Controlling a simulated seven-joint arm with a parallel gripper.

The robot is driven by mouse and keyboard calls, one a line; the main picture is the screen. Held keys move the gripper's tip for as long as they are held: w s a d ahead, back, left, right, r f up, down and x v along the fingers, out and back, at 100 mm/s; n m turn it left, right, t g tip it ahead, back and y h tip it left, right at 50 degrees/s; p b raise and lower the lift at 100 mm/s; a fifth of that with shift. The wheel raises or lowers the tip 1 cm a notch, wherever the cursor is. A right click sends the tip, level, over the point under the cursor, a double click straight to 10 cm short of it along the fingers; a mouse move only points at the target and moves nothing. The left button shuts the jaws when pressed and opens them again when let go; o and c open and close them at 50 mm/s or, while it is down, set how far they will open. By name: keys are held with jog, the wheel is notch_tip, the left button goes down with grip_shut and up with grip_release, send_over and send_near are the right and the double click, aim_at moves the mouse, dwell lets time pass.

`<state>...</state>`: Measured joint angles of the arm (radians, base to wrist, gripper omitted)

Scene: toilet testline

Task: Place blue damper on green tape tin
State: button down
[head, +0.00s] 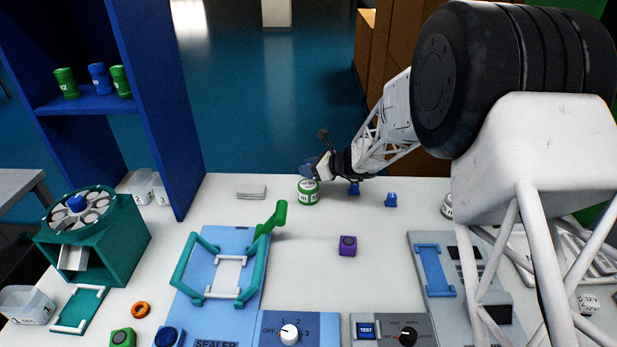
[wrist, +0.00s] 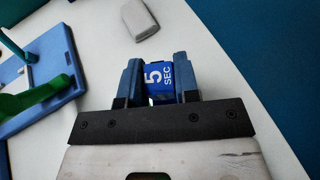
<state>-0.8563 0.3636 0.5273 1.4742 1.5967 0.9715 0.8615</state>
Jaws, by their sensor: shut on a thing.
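My gripper (head: 307,170) is shut on a blue damper (wrist: 163,76), which reads "5 SEC" in the wrist view. The gripper fingers (wrist: 158,80) sit on both sides of it. In the head view the fingers are right above the green tape tin (head: 308,193), a white and green round tin standing on the white table. I cannot tell whether the damper touches the tin's top. The damper is hard to tell from the blue fingers in the head view. The tin does not show in the wrist view.
Two small blue pieces (head: 391,200) (head: 354,188) stand right of the tin. A pale flat block (head: 251,192) lies to its left, and it also shows in the wrist view (wrist: 139,19). A blue sealer (head: 218,325) with a green handle (head: 272,220) and a purple cube (head: 347,246) are nearer.

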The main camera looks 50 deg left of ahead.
jog(key=shift+f, duration=1.7)
jog(key=shift+f, duration=0.1)
jog(key=c, duration=0.8)
grip_release()
jog(key=shift+c, duration=0.2)
jog(key=shift+d, duration=0.1)
jog(key=v, duration=1.2)
